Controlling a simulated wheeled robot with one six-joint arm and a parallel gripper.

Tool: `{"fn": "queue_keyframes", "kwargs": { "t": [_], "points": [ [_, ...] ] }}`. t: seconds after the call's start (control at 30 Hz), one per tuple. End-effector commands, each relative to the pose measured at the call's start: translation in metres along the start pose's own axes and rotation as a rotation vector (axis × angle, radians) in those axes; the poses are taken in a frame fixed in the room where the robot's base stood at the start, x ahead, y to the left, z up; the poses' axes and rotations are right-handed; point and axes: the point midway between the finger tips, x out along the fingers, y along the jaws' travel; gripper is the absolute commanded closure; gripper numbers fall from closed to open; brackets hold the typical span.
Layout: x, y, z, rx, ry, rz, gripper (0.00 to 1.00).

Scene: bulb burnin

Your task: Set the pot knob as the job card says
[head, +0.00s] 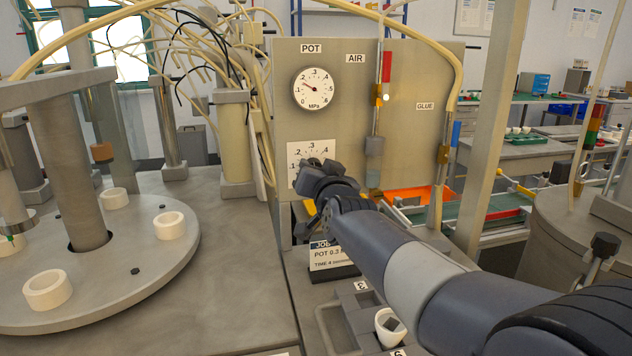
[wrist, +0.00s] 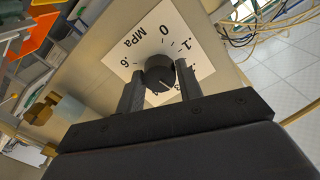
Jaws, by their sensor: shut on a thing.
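The black pot knob (wrist: 160,68) sits on a white dial plate (wrist: 142,42), marked in MPa, in the wrist view. My gripper (wrist: 160,86) has one finger on each side of the knob and is shut on it. A white mark on the knob points toward the gripper, roughly at the .3 side; the numbers there are partly hidden. In the head view my gripper (head: 316,172) covers most of the knob and the dial plate (head: 300,150). The POT gauge (head: 315,89) above has its needle between .1 and .2, nearer .2. The job card (head: 330,257) reads "POT 0.3" and "TIME 4", partly cut off.
The grey panel (head: 400,140) also carries the AIR and GLUE lines at right. A round table (head: 120,285) with white rings stands at left. A white cup (head: 388,325) sits in a numbered tray below my arm. Orange and green trays lie behind.

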Motion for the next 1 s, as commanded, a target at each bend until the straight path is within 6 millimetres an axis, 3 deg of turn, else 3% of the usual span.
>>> {"fn": "queue_keyframes", "kwargs": {
  "t": [0.4,0.93,0.97,1.0],
  "points": [
    [0.0001,0.0005,0.001,0.178,0.0,0.0,0.88],
    [0.0002,0.0002,0.0002,0.199,0.0,0.0,0.88],
    [0.0002,0.0003,0.0002,0.199,-0.001,0.0,0.64],
    [0.0002,0.0002,0.0002,0.199,0.0,0.0,0.61]
  ]
}}
